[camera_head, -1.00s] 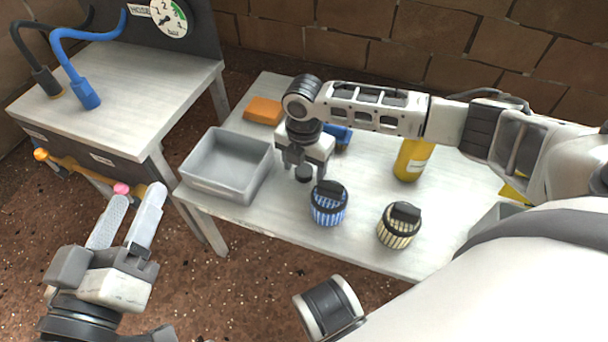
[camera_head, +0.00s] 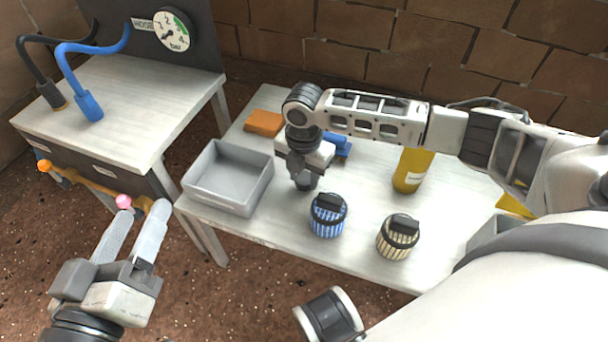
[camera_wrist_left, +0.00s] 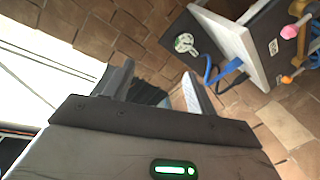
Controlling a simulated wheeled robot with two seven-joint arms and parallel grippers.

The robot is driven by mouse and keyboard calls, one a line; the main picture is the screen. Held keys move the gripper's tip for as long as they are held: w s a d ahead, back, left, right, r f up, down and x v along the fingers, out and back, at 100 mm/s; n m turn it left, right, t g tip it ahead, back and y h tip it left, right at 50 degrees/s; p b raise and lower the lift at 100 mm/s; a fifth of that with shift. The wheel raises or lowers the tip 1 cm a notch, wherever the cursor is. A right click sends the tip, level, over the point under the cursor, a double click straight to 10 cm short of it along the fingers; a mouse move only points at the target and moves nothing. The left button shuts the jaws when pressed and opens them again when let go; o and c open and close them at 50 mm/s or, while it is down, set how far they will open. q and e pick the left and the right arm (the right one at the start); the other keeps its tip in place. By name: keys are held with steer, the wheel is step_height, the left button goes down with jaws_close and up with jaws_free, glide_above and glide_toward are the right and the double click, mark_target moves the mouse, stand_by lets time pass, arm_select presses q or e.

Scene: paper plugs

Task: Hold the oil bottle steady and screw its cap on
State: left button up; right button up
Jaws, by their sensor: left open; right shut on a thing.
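The yellow oil bottle (camera_head: 412,169) stands upright on the right-hand table, its top hidden behind my right arm. My right gripper (camera_head: 306,180) points down over the middle of that table, left of the bottle and apart from it. It is shut on a small dark thing that looks like the cap (camera_head: 305,185), mostly hidden by the fingers. My left gripper (camera_head: 140,213) is open and empty in front of the left bench, far from the bottle. Its spread fingers also show in the left wrist view (camera_wrist_left: 158,82).
A grey bin (camera_head: 228,207) stands on the table's left side, with an orange block (camera_head: 264,123) behind it. A blue object (camera_head: 338,147) lies behind my right gripper. Blue (camera_head: 328,216) and cream (camera_head: 398,237) ribbed containers stand near the front edge. The left bench (camera_head: 120,105) holds hoses and a gauge.

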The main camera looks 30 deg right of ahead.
step_height(320, 180, up, 2)
steer(key=shift+r+p, duration=0.2)
steer(key=shift+p, duration=0.35)
arm_select(q)
steer(key=shift+s+a+f+m+g+y+p, duration=0.1)
steer(key=shift+a+f+m+g+y+p, duration=0.25)
steer(key=shift+f+g+y+p, duration=0.6)
steer(key=shift+s+a+f+m+g+y+p, duration=0.1)
steer(key=shift+a+f+m+y+p, duration=0.3)
steer(key=shift+p, duration=1)
steer(key=shift+s+a+f+m+g+y+p, duration=0.15)
steer(key=shift+a+f+g+y+p, duration=0.3)
steer(key=shift+f+p, duration=0.65)
arm_select(e)
steer(key=s+a+r, duration=0.8)
steer(key=s+r, duration=0.1)
steer(key=s, duration=0.2)
steer(key=shift+s, duration=0.25)
arm_select(q)
steer(key=shift+r, duration=0.1)
arm_select(e)
steer(key=shift+r, duration=0.1)
